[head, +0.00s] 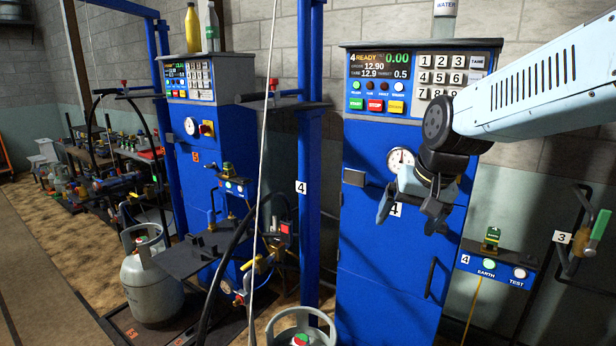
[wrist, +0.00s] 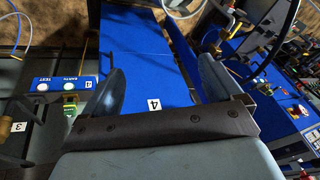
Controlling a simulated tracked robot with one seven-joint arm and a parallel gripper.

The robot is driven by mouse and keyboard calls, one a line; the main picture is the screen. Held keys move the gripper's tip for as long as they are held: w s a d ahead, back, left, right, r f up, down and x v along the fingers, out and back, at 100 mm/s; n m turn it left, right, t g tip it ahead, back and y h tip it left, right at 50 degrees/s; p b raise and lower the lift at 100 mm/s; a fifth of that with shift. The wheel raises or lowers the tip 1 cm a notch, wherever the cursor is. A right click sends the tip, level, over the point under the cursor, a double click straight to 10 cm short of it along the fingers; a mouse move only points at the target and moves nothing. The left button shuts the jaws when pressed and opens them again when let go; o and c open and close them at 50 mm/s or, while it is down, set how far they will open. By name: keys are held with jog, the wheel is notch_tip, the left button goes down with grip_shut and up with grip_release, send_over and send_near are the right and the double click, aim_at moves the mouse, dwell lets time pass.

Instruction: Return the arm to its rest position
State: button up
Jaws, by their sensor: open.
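My gripper (head: 411,207) hangs at the end of my light-blue arm in front of the blue scale cabinet (head: 385,260) marked 4. In the head view the arm reaches in from the right edge and covers part of the keypad panel. In the wrist view my gripper (wrist: 160,85) is open, its two fingers wide apart with nothing between them. Behind the fingers the blue cabinet front (wrist: 145,60) and its number 4 label show upside down.
The scale display (head: 382,70) reads READY and 0.00. An earth/test box (head: 494,270) and a green-handled valve (head: 598,225) are at the right. Grey gas cylinders stand at the left (head: 150,285) and the bottom middle (head: 300,330). A thin pale cable (head: 262,150) hangs left of centre.

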jog(key=s+d+r+n, duration=0.1)
jog(key=s+d, duration=0.1)
jog(key=s, duration=0.3)
jog(key=s+d+r+t+h, duration=0.1)
jog(key=s+d, duration=0.1)
jog(key=s, duration=0.4)
jog(key=shift+d+r+n+t+h, duration=0.2)
jog(key=shift+r+n+t+h, duration=0.1)
jog(key=shift+n, duration=0.1)
